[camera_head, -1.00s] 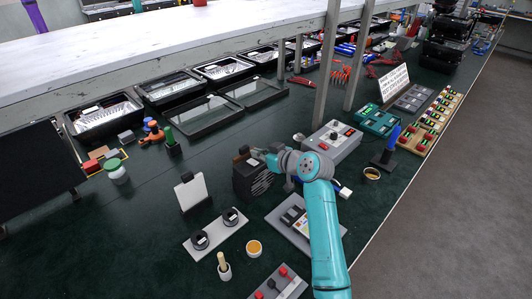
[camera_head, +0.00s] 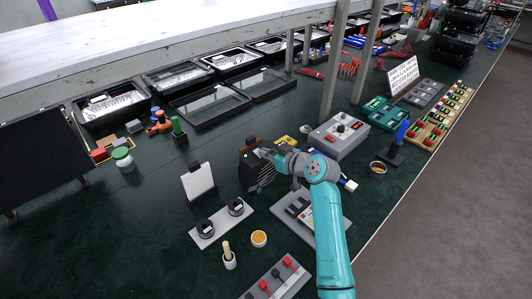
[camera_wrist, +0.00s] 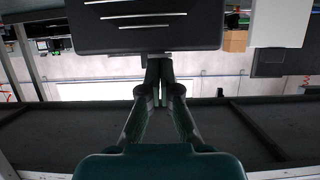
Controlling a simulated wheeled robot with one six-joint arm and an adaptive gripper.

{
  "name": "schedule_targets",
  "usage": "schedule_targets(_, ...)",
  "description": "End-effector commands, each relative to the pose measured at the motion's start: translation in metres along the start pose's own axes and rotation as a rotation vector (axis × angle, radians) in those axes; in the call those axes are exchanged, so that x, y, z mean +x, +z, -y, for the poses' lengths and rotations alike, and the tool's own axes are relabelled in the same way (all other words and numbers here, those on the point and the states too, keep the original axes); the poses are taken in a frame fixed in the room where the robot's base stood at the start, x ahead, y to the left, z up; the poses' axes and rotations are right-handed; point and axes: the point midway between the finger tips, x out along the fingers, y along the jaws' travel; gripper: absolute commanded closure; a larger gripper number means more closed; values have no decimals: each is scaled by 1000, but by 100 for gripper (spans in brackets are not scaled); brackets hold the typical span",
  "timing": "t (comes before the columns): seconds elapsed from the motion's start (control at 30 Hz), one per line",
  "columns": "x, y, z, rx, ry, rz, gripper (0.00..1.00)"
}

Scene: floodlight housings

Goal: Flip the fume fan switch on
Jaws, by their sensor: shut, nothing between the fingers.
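The fume fan (camera_head: 256,174) is a black box with slanted slots, standing on the dark green bench in the head view. A small dark block, seemingly its switch (camera_head: 252,142), sticks up at its top edge. A small green light (camera_head: 245,155) shows on its upper left. My gripper (camera_head: 264,152) is at the fan's top right, close to the switch; I cannot tell whether it touches. In the wrist view the slotted black fan body (camera_wrist: 145,28) fills the top. My gripper's fingers (camera_wrist: 160,62) are shut together and empty, their tips at the body's edge.
A white panel on a stand (camera_head: 198,183) stands left of the fan. A plate with two black rolls (camera_head: 221,221) and an orange-filled cup (camera_head: 259,239) are in front. A grey control box (camera_head: 340,136) is behind right. Shelf posts (camera_head: 333,60) rise behind. Bench is clear at front left.

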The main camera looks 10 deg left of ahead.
Motion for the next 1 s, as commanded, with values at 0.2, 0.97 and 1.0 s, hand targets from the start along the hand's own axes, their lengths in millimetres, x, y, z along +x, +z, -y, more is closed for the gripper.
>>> schedule_targets(0.2, -1, -3, 0, 1, -1, 3, 100)
schedule_targets(0.97, -6, -24, 0, -1, 0, 1, 100)
schedule_targets(1.0, -6, -30, 0, -2, 0, 0, 100)
